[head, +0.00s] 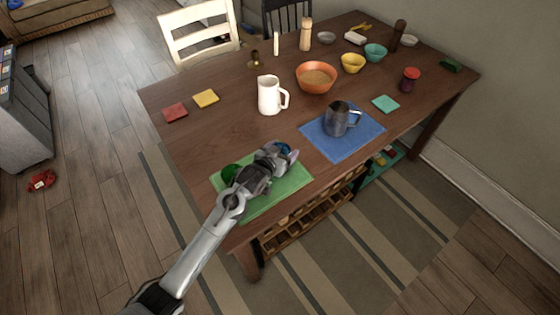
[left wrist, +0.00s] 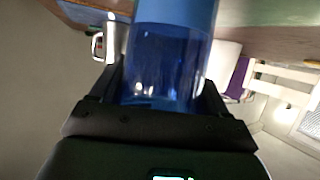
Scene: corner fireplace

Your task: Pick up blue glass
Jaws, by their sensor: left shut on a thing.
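The blue glass (left wrist: 172,55) fills the middle of the left wrist view, between the two fingers of my left gripper (left wrist: 160,92). The fingers are shut on its sides. In the head view my left gripper (head: 274,160) is over the green mat (head: 283,197) at the table's near edge and hides most of the glass. Whether the glass touches the mat is hard to tell. A green glass (head: 230,174) stands on the mat just left of the gripper. A purplish glass (head: 293,154) shows just right of the gripper. My right gripper is not in view.
A metal pitcher (head: 337,121) stands on a blue mat (head: 361,137) to the right. A white pitcher (head: 268,96) and an orange bowl (head: 316,78) stand behind. The table's left part (head: 185,140) is mostly clear, with red and yellow coasters farther back.

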